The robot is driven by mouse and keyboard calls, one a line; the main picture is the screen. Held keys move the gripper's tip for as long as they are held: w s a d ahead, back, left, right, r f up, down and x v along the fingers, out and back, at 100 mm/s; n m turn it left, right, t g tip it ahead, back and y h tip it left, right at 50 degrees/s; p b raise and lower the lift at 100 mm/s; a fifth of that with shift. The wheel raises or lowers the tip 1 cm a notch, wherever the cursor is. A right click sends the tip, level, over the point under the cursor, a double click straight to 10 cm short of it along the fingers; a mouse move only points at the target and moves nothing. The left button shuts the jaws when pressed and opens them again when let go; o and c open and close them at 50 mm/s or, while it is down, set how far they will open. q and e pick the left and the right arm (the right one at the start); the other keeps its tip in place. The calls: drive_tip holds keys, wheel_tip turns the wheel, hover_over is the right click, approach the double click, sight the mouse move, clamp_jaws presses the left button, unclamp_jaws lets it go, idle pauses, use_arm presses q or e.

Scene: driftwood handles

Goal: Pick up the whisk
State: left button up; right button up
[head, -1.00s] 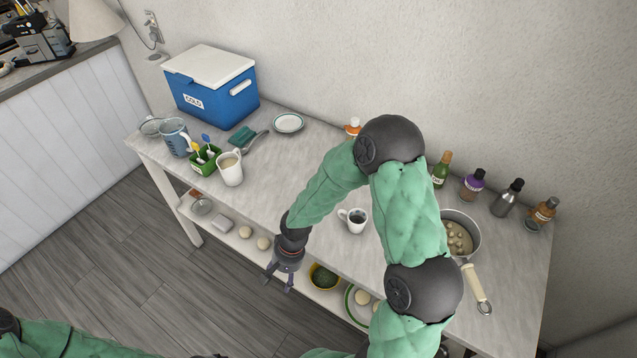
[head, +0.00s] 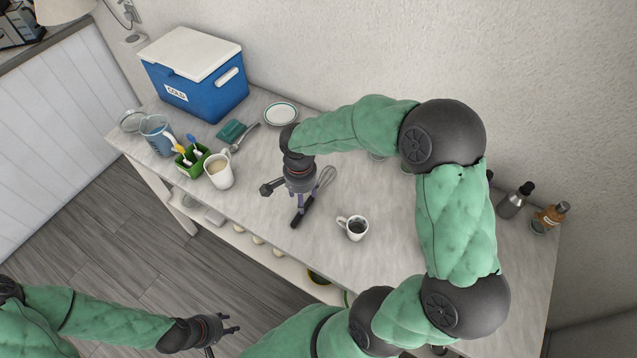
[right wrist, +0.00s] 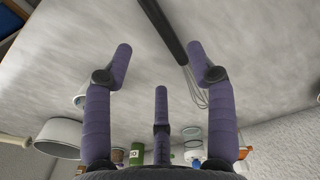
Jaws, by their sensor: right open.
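The whisk lies on the grey table; its wire head (head: 326,177) and dark handle (head: 304,211) show in the head view, partly covered by my right gripper (head: 298,202). In the right wrist view, the whisk's dark handle (right wrist: 163,28) and wires (right wrist: 198,92) run close to the right-hand finger. My right gripper (right wrist: 160,65) is open and empty, its purple fingers spread above the whisk. My left gripper (head: 226,330) is low in the head view, out over the floor in front of the table, with its fingers apart and nothing in them.
A white mug (head: 353,228) with dark contents stands just right of the whisk. A cream mug (head: 219,170) and a green caddy (head: 193,160) stand left. A blue cooler (head: 195,75) and a plate (head: 281,115) are behind. Bottles (head: 515,200) stand right.

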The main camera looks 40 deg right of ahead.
sight(310, 200)
drive_tip(key=f, duration=0.3)
drive_tip(key=shift+w+d+f, duration=0.2)
drive_tip(key=shift+w+f, duration=0.05)
drive_tip(key=shift+s+a+f, duration=0.1)
drive_tip(key=shift+s+f, duration=0.05)
drive_tip(key=shift+f, duration=0.1)
drive_tip(key=shift+a+f+b, duration=0.15)
drive_tip(key=shift+f+b, duration=0.4)
drive_tip(key=shift+f, duration=1.8)
clamp_jaws()
